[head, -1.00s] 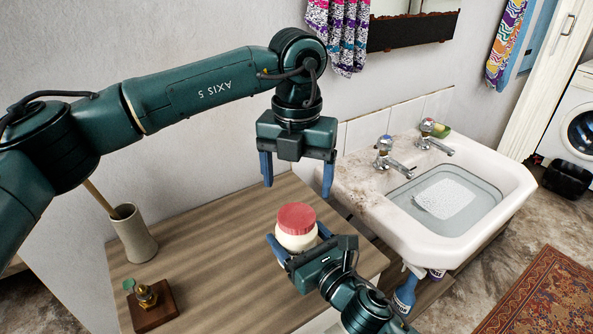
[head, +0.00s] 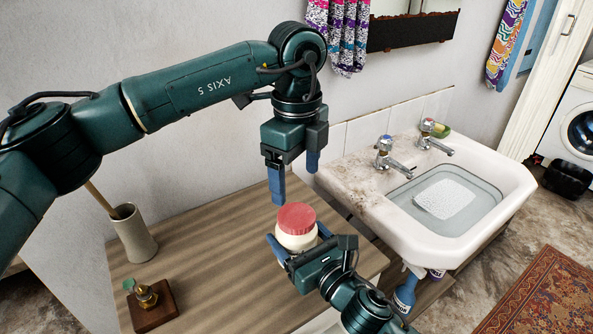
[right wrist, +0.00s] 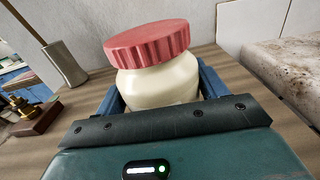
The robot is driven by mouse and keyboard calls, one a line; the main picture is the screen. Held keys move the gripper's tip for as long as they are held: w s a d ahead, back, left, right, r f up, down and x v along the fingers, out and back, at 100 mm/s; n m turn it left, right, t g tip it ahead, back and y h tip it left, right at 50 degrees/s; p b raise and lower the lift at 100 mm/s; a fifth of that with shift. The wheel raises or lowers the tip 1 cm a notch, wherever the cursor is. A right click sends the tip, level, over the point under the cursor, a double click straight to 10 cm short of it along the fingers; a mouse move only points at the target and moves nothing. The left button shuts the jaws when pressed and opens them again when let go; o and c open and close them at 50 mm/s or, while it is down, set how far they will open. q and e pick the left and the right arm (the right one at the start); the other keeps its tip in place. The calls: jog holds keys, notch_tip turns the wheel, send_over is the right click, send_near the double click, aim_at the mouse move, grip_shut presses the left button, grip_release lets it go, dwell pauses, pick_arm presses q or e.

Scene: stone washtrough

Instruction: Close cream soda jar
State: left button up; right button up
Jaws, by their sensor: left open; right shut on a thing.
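The cream soda jar (head: 297,241) stands upright on the wooden counter, cream-coloured with a ridged red lid (head: 297,218) on its mouth. In the right wrist view the jar (right wrist: 160,82) fills the middle, and its lid (right wrist: 150,43) sits on top, looking slightly tilted; I cannot tell whether it is tight. My right gripper (head: 296,250) is shut around the jar's body, a finger on each side. My left gripper (head: 294,180) is open and empty, pointing down above the lid, its fingertips apart from it. The jar's lower part is hidden by my right gripper.
The counter (head: 215,262) has free room left of the jar. A beige pot (head: 134,236) with a wooden handle in it and a small brass object on a wooden block (head: 152,306) stand at the left. The white sink (head: 450,215) with taps is at the right.

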aim_at(296, 215)
pick_arm(q)
jog(key=shift+f, duration=4.05)
jog(key=shift+c, duration=0.3)
